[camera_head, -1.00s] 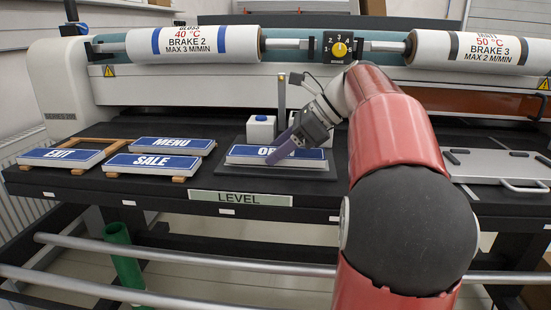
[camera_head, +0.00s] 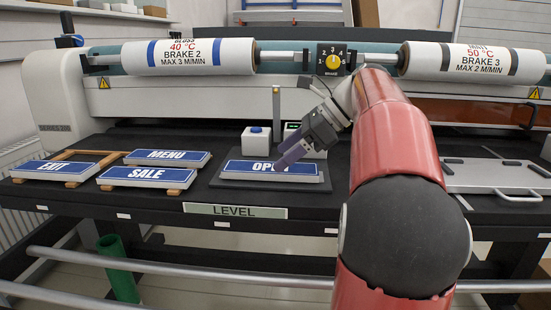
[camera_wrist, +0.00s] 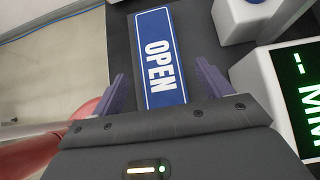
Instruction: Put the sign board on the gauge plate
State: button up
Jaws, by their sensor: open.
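A blue and white OPEN sign board (camera_head: 244,168) lies flat on the dark gauge plate (camera_head: 228,183) behind the LEVEL label. My gripper (camera_head: 280,164) is at the right part of this sign and hides some of its lettering. In the wrist view the OPEN sign (camera_wrist: 155,45) runs between the two open fingers of my gripper (camera_wrist: 160,88), with a finger beside each long edge. I cannot tell whether the fingers touch it. Other sign boards lie to the left: MENU (camera_head: 190,155), SALE (camera_head: 120,174) and EXIT (camera_head: 75,167).
A white block (camera_head: 257,141) and a unit with a green display (camera_wrist: 296,75) stand behind the plate. A grey tray with handles (camera_head: 490,178) lies at the right. Two labelled rollers (camera_head: 190,58) span the machine above the table.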

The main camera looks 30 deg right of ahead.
jog(key=v, duration=0.8)
jog(key=shift+r, duration=0.1)
jog(key=shift+s, duration=0.1)
